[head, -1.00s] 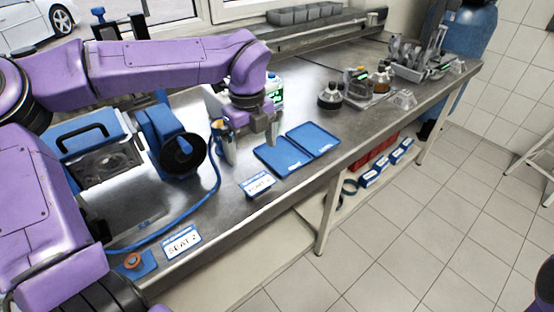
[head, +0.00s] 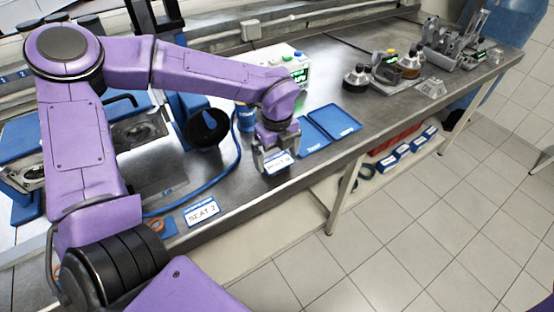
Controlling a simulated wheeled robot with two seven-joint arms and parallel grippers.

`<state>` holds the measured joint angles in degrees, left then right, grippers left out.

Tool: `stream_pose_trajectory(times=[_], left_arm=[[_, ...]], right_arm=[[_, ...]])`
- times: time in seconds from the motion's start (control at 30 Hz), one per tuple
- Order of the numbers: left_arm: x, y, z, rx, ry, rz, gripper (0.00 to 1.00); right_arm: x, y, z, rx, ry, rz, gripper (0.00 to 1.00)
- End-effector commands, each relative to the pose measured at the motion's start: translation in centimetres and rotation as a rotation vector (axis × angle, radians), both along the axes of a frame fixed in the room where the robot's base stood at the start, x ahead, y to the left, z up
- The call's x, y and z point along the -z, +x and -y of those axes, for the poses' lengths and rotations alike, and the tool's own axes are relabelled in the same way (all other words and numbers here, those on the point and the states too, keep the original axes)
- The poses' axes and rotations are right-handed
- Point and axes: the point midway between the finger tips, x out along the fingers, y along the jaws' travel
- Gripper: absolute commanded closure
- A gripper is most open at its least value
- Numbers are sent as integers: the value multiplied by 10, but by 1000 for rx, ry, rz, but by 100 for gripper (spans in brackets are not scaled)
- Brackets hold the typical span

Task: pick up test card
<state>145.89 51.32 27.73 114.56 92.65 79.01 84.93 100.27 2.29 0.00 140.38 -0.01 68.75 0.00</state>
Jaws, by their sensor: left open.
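Two white cards with blue bands lie near the front edge of the steel bench. One card (head: 278,164) has text too small to read surely and lies right by my left gripper. The other card (head: 201,211) reads "SEAT 2" and lies further left. I cannot tell by label which is the test card. My left gripper (head: 280,157) is open and points down at the first card, with its fingers around or just above it. The fingers hide part of that card. I cannot tell whether they touch it. My right gripper is not in view.
Blue trays (head: 332,121) lie right behind the gripper. A blue hose (head: 215,178) runs along the bench to the left. The bench front edge is close to the cards.

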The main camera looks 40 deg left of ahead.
Motion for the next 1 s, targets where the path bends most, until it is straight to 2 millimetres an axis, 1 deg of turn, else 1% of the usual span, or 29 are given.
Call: stream_pose_trajectory(times=[0.73, 0.77, 0.8, 0.83, 0.87, 1.0], left_arm=[[4, 0, 0, 0, 0, 0, 0], [4, 0, 0, 0, 0, 0, 10], [4, 0, 0, 0, 0, 0, 23], [4, 0, 0, 0, 0, 0, 33], [4, 0, 0, 0, 0, 0, 39], [4, 0, 0, 0, 0, 0, 39]], right_arm=[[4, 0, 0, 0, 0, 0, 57], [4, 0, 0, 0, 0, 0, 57], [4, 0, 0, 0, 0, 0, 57], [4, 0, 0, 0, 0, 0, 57], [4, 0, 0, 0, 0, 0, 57], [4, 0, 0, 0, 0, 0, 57]])
